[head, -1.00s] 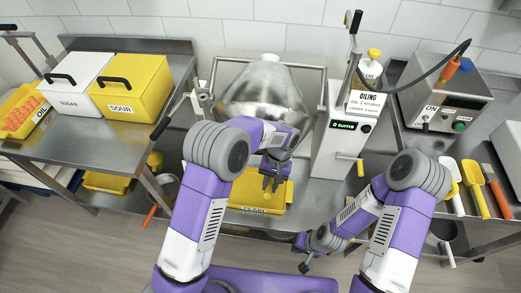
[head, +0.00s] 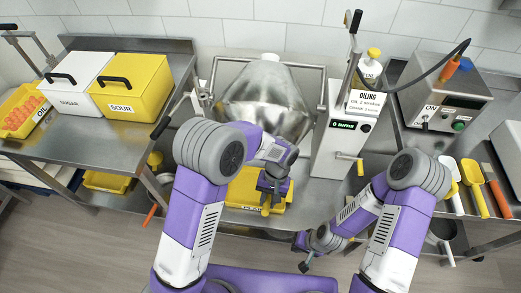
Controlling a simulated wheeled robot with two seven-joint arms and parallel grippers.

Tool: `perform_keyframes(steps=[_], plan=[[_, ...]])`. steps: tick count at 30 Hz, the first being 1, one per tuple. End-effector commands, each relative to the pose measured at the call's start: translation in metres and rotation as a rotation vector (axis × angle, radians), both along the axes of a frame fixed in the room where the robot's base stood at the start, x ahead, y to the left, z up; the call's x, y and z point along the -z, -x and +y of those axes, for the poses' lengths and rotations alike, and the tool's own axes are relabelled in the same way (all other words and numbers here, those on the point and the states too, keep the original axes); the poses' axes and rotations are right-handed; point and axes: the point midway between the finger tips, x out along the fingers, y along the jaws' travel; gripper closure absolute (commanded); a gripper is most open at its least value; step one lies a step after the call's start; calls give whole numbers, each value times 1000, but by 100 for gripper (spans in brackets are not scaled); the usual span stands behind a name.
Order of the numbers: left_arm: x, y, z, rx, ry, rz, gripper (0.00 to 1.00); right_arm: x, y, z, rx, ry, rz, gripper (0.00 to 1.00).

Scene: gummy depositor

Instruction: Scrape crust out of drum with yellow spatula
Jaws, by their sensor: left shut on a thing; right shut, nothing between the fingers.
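The steel drum (head: 268,95) hangs in its frame at the back centre; its inside and any crust are hidden. A yellow flat-bladed tool (head: 474,187), which looks like the yellow spatula, lies on the right-hand table, away from both grippers. My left gripper (head: 270,203) is below the drum, at the front of the yellow tray (head: 240,190). It is shut, seemingly on the tray's front rim, though the wrist hides most of the contact. My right gripper (head: 304,265) is shut and empty, low in front of the bench edge.
The oiling unit (head: 333,145) with its lever and crank stands right of the drum. A white tool (head: 451,185) and an orange-handled tool (head: 497,190) flank the yellow one. A control box (head: 440,100) stands behind. Sugar (head: 75,78) and sour (head: 128,88) bins are on the left table.

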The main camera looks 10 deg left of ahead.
Motion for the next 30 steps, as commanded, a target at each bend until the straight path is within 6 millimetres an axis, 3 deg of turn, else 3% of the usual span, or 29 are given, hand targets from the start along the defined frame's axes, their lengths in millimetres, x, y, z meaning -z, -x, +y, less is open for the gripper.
perform_keyframes(steps=[25, 30], plan=[[-1, -59, -2, -2, -1, 0, 100, -9, 0, 0, 0, 0, 0, 100], [-2, -63, -2, -1, 0, -1, 100, -9, 0, 0, 0, 0, 0, 100]])
